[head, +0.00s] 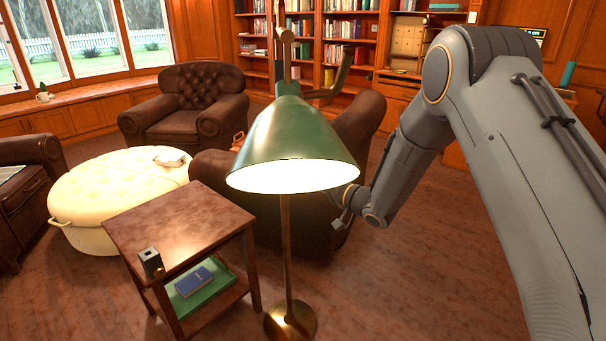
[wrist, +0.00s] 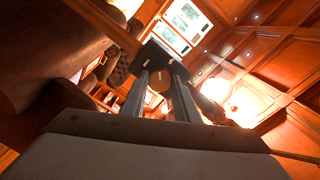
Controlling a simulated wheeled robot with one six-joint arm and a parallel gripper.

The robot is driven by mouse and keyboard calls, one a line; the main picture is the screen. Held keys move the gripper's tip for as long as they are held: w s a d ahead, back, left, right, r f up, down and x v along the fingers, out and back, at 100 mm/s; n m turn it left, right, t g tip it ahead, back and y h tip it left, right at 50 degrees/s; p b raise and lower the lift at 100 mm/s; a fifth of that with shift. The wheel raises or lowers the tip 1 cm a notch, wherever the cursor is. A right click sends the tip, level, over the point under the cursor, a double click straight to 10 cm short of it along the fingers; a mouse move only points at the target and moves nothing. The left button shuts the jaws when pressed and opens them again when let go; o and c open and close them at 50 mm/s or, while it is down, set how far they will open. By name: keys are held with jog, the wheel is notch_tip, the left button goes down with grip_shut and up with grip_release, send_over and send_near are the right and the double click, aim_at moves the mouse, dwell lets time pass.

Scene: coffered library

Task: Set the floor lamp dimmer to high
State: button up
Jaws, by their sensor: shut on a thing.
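The floor lamp stands in front of me in the head view, with a green cone shade (head: 295,142), a thin brass pole (head: 287,240) and a round base (head: 291,322). The shade is lit inside. My arm reaches in from the right, and its end is just right of and below the shade, with the fingertips hidden. In the wrist view my gripper (wrist: 165,84) is shut at a small dark block (wrist: 165,58), apparently the dimmer, beside a brass rod (wrist: 106,24). The lamp's glow (wrist: 236,100) is at the right. The dimmer's setting cannot be read.
A leather armchair (head: 362,130) is close behind the lamp. A cream ottoman (head: 110,188) lies farther left. Floor (head: 430,285) is open at the right.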

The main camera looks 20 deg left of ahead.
jog(key=shift+f+m+p, duration=0.15)
jog(key=shift+m+p, duration=0.8)
jog(key=shift+m, duration=3.25)
jog(key=o, duration=1.1)
jog(key=shift+c, duration=0.2)
jog(key=v, duration=0.7)
jog(key=shift+s+d+b, duration=0.15)
jog(key=shift+d+b, duration=0.15)
jog(key=shift+d, duration=0.05)
